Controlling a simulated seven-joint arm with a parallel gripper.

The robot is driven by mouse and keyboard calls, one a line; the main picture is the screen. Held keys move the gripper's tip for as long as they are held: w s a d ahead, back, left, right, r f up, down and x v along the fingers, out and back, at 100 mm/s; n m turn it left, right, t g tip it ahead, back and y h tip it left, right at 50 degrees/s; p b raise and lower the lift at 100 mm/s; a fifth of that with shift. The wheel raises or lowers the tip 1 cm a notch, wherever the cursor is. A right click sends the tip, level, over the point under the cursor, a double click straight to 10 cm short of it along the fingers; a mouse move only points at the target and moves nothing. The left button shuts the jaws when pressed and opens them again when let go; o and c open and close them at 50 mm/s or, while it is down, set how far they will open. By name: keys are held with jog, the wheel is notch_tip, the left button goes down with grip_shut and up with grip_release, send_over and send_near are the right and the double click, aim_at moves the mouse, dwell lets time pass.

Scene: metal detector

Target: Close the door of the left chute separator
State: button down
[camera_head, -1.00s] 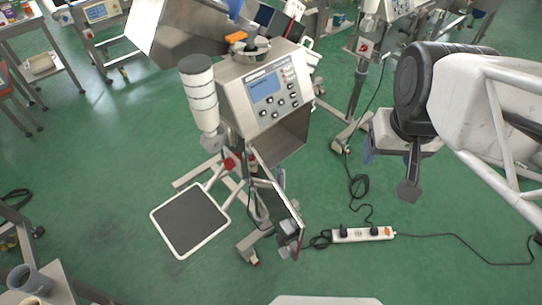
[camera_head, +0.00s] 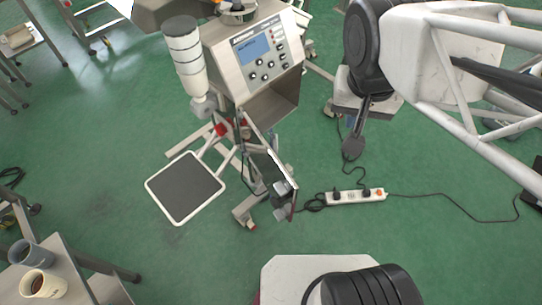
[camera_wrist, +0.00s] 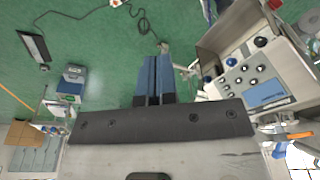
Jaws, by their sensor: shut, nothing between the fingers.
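The metal detector (camera_head: 262,50) stands at upper middle in the head view, with a blue screen and several buttons. Its open chute box (camera_head: 275,104) is below the panel. The chute door (camera_head: 268,158) looks open: a thin panel swung out toward the camera from the box's lower left. My gripper (camera_head: 352,150) is to the right of the door, apart from it, with its fingers pointing down. In the wrist view the blue fingers (camera_wrist: 154,78) are together and empty. The control panel (camera_wrist: 255,75) is at right there; I cannot make out the door clearly.
A white power strip (camera_head: 355,196) with cables lies on the green floor right of the door. A black square plate (camera_head: 185,187) on a white frame is at left. A table with cups (camera_head: 42,284) is at lower left. Floor between is free.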

jog(key=s+a+f+m+h, duration=0.1)
jog(key=s+a+f+m, duration=0.1)
jog(key=a, duration=0.5)
jog(key=s+a+f+m+h, duration=0.1)
jog(key=s+a+f+m, duration=0.2)
jog(key=a, duration=0.4)
jog(key=s+a+f+m+h, duration=0.1)
jog(key=s+a+f+m, duration=0.1)
jog(key=s+a+m, duration=0.2)
jog(key=shift+s+a+f+m+h, duration=0.35)
jog(key=shift+s+a, duration=0.8)
jog(key=shift+a, duration=0.4)
jog(key=shift+d+f, duration=0.1)
jog(key=shift+f, duration=0.05)
jog(key=w+d+f, duration=0.4)
jog(key=d+f, duration=0.2)
jog(key=f, duration=0.3)
jog(key=shift+d, duration=0.2)
jog(key=shift+d, duration=0.15)
dwell(0.4)
